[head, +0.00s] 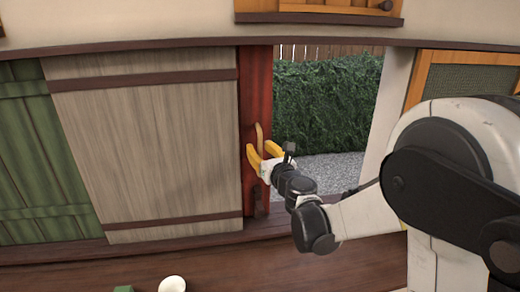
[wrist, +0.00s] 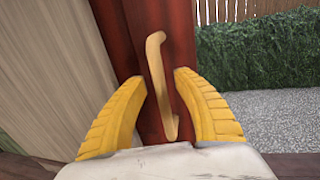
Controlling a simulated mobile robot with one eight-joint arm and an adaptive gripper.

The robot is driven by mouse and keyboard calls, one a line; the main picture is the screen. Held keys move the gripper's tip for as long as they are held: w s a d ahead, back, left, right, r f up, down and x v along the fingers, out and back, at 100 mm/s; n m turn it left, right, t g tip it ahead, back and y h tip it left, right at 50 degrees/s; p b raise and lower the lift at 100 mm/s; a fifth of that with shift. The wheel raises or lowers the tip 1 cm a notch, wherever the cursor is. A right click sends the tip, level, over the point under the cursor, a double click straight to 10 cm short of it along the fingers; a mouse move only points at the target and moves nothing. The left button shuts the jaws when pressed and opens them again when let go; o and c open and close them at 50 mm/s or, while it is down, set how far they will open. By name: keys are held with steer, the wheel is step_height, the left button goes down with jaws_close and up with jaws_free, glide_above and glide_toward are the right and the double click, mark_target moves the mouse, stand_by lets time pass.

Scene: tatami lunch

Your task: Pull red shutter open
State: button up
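The red shutter (head: 256,92) shows as a narrow upright strip between a grey wooden panel and an opening to its right. A tan bar handle (head: 260,134) stands upright on it. In the wrist view the red shutter (wrist: 120,32) fills the middle, with the handle (wrist: 157,65) slightly tilted. My gripper (head: 266,152) is at the handle's height in front of the shutter. Its yellow fingers (wrist: 161,77) are spread apart, one on each side of the handle, with visible gaps. I cannot tell how deep the handle sits between them.
The grey wooden panel (head: 150,140) and a green panel (head: 35,160) stand left of the shutter. The opening shows a hedge (head: 320,105) and gravel (head: 330,168). A dark wooden sill (head: 180,245) runs below. A white round object (head: 172,284) and a green object (head: 123,288) are at the bottom.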

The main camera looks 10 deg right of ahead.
steer(key=v, duration=1.2)
steer(key=shift+r, duration=0.1)
